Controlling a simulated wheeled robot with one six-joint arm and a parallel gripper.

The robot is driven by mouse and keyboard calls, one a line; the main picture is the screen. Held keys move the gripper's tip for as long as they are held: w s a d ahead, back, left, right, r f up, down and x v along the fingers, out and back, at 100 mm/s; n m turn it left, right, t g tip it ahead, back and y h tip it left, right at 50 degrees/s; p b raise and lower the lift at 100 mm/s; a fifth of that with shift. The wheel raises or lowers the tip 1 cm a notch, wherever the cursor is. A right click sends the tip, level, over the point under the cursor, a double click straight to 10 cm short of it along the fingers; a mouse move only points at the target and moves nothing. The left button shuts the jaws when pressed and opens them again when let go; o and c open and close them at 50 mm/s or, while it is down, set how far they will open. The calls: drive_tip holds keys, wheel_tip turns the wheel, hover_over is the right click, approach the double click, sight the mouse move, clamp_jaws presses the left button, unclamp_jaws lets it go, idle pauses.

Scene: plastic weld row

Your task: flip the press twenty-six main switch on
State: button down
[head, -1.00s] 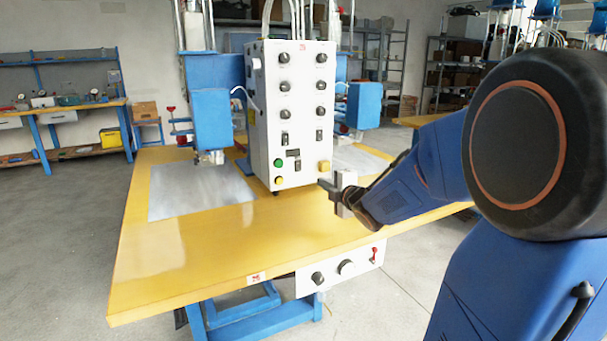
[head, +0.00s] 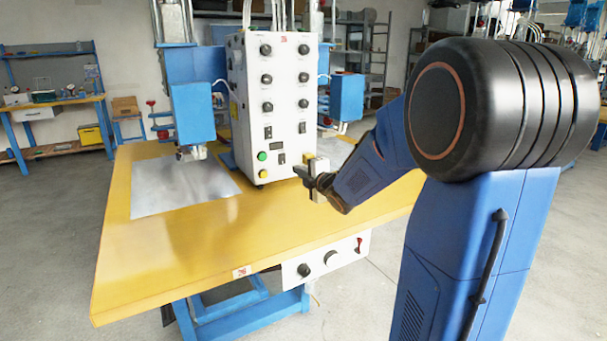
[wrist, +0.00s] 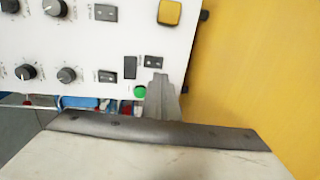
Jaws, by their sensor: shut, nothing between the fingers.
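The white press control box (head: 275,85) stands on the yellow table, with a small red label (head: 303,49) at its top. Its front has several black knobs, small black switches (head: 268,132), a dark rocker (head: 282,158) and a green button (head: 262,156). I cannot tell which switch is the main one, or its position. My gripper (head: 299,172) is shut and empty at the box's lower right, partly covering a yellow square part. In the wrist view its fingertips (wrist: 160,82) overlap the panel beside the green button (wrist: 140,92) and a black switch (wrist: 153,62); contact is unclear.
A white panel (head: 325,260) under the table's front edge carries black knobs and a red lever (head: 358,244). A metal plate (head: 180,188) lies left of the box, below a blue press head (head: 193,112). The yellow tabletop (head: 190,240) in front is clear.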

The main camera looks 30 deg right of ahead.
sight(283, 164)
drive_tip(key=w, duration=0.5)
drive_tip(key=w+f, duration=0.1)
drive_tip(key=w, duration=0.2)
drive_tip(key=shift+w+a, duration=0.15)
drive_tip(key=shift+w, duration=0.2)
drive_tip(key=shift+w+f, duration=0.15)
